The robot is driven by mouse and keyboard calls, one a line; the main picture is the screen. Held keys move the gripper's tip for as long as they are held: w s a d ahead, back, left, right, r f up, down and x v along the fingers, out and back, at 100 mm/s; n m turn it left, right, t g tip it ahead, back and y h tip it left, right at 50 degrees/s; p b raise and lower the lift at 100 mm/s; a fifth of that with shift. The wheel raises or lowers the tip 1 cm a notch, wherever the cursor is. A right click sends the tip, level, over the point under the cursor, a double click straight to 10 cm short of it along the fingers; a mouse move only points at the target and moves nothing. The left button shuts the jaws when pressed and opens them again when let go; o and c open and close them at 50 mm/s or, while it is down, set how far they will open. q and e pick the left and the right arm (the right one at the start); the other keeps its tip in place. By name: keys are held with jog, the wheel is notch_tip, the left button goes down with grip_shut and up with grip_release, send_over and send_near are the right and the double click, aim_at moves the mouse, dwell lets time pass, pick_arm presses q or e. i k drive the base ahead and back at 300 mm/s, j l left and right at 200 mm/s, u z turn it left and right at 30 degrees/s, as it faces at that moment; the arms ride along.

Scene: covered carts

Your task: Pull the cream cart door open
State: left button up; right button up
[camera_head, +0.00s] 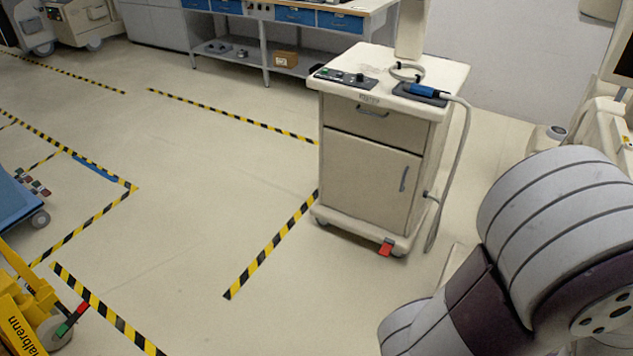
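The cream cart (445,78) stands right of the middle, on small casters, with its front facing me. Its door (365,182) is shut flush in the lower front. A vertical grey door handle (404,178) sits near the door's right edge. Above the door is a shut drawer (375,124) with a horizontal handle. A thick grey and dark arm of mine fills the lower right, in front of the cart and to its right. Neither gripper shows in this view.
A control panel and a blue-handled tool (422,91) lie on the cart top; its cable hangs down the right side. A red pedal (385,248) is at the base. A workbench (275,45) stands behind. Yellow equipment (22,312) is lower left. The floor left of the cart is clear.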

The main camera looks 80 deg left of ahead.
aim_at(374, 183)
jog(key=u, duration=2.65)
jog(key=i, duration=0.5)
jog(key=i+j+z, duration=0.1)
jog(key=i, duration=0.4)
jog(key=i+j+z, duration=0.1)
jog(key=i, duration=0.35)
jog(key=i+j, duration=0.15)
jog(key=i, duration=0.35)
jog(key=i+j+z, duration=0.1)
jog(key=i, duration=0.4)
